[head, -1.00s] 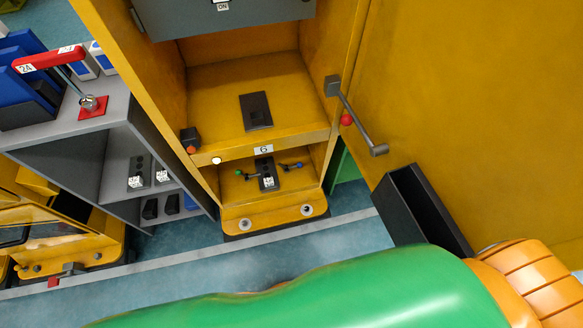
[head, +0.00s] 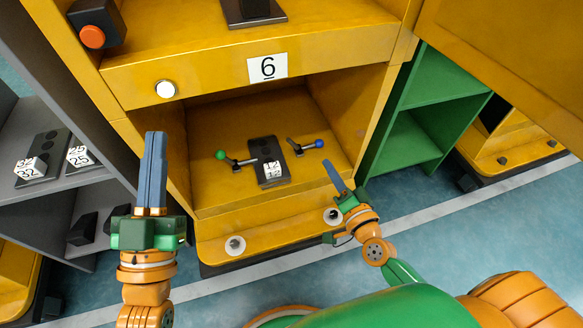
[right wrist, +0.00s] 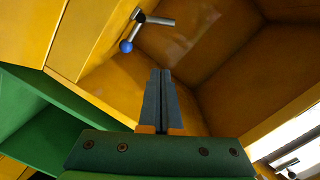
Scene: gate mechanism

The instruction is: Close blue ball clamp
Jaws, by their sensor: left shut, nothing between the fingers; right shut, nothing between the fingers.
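The blue ball clamp (head: 308,145) is a short grey lever with a blue ball at its right end. It sits at the right inside the lower compartment of the yellow cabinet marked 6. It also shows at the upper left in the right wrist view (right wrist: 145,28). The green ball clamp (head: 232,158) sits at the left of the same compartment. My left gripper (head: 155,138) is shut and empty, upright in front of the cabinet's left side. My right gripper (head: 329,165) is shut and empty, just below the blue ball in the head view and apart from it.
A dark block (head: 268,162) with a white numbered cube stands between the clamps. The compartment's yellow right wall and front lip bound the space. A green shelf (head: 415,125) stands at the right and a grey shelf (head: 70,182) at the left. An open yellow door hangs upper right.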

